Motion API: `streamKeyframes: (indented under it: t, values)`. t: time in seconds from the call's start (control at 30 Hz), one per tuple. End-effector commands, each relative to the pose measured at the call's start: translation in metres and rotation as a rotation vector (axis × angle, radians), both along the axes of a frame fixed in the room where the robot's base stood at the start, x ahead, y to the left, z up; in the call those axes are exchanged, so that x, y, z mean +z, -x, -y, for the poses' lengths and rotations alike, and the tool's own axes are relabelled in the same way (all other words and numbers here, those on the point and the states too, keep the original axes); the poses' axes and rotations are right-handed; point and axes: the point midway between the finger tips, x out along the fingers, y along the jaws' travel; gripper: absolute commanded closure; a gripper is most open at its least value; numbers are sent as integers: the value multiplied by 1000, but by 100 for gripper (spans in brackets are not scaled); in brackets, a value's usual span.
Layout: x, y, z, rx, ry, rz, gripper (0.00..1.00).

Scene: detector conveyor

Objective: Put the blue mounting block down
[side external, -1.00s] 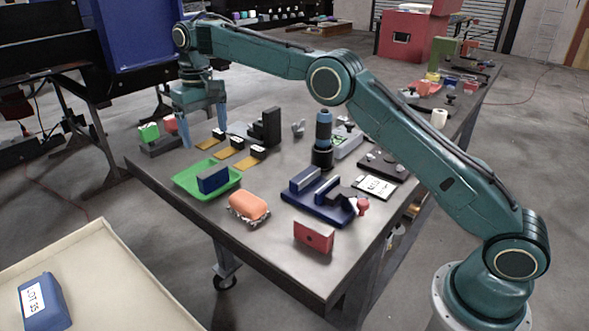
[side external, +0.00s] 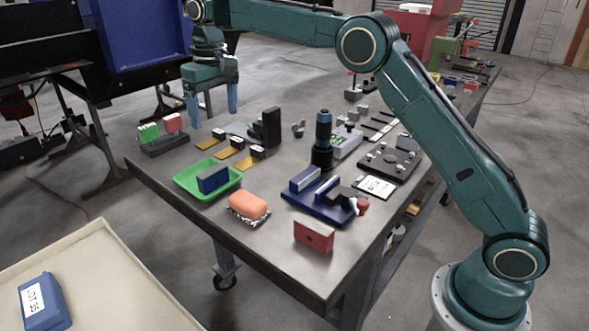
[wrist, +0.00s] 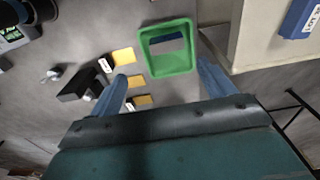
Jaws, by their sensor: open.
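The blue mounting block (side external: 214,180) lies in the green tray (side external: 184,190) on the bench, with a greyish side face showing. In the wrist view, the block (wrist: 170,33) shows as a dark blue strip at the far end of the green tray (wrist: 188,64). My gripper (side external: 213,117) is open, with nothing between its blue fingers. It hangs in the air above the bench, behind the tray and apart from the block. In the wrist view, my gripper (wrist: 162,72) has its fingers wide apart, with the tray ahead.
Several yellow-and-black parts (side external: 228,152) and a black stepped block (side external: 266,128) are near the tray. An orange piece (side external: 248,205), a blue fixture (side external: 318,202) and a red block (side external: 314,236) sit toward the front. A beige tray (side external: 110,285) holds a blue labelled box (side external: 43,302).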

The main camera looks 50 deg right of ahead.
Motion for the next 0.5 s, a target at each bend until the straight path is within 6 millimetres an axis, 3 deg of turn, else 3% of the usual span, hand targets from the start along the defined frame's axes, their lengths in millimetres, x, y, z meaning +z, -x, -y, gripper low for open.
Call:
streamKeyframes:
  t: [0.2, 0.5]
  values:
    - [41, 39, 13, -1, -5, 53, 18]
    - [78, 100, 30, 0, -8, 125, 18]
